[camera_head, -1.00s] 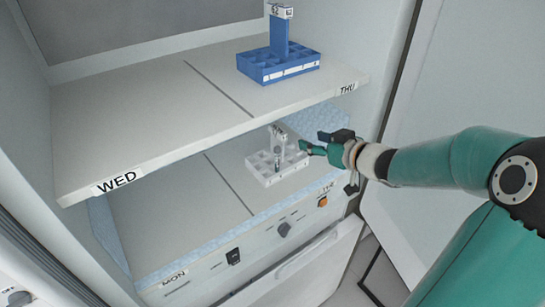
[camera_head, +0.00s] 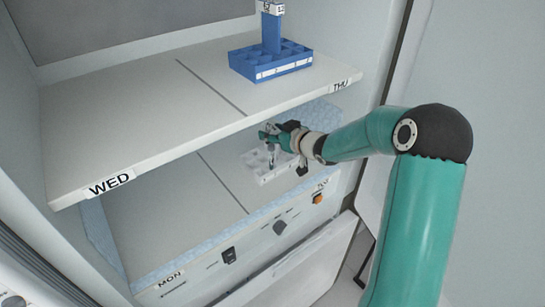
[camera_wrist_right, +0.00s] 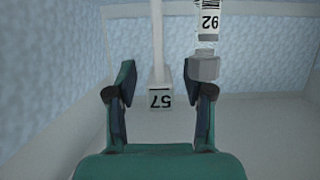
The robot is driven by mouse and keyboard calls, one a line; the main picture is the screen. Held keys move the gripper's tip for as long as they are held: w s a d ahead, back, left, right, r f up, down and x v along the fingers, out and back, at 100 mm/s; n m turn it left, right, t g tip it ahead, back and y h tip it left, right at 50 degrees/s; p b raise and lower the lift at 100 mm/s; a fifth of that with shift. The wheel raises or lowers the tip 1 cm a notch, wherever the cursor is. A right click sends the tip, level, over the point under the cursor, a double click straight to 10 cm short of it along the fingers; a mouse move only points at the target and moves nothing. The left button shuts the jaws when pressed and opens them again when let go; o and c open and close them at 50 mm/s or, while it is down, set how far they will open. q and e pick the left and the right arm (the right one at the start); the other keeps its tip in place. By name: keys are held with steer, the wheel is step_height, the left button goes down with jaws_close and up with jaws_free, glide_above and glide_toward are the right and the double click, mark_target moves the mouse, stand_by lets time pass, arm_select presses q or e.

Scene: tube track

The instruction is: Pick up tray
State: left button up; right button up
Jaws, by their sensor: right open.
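A white tray (camera_head: 262,177) with compartments stands on the lower shelf. It has an upright post handle, partly hidden behind my right gripper in the head view. In the right wrist view the handle (camera_wrist_right: 159,95) ends in a block with a printed number, upside down. My right gripper (camera_head: 268,137) is at the top of this tray; in the right wrist view the gripper (camera_wrist_right: 163,85) is open, with one finger on each side of the handle, apart from it. A labelled tube (camera_wrist_right: 208,25) with a grey cap is near the right finger. My left gripper is not in view.
A blue tray (camera_head: 268,72) with a tall handle stands on the upper shelf (camera_head: 140,115), right side. This shelf's front edge overhangs the lower shelf (camera_head: 160,210) just above my right gripper. The left of both shelves is bare. The cabinet's right wall is close to my arm.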

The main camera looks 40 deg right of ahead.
steer(key=shift+w+f, duration=0.2)
steer(key=shift+w, duration=0.3)
jaws_close()
steer(key=shift+r, duration=0.1)
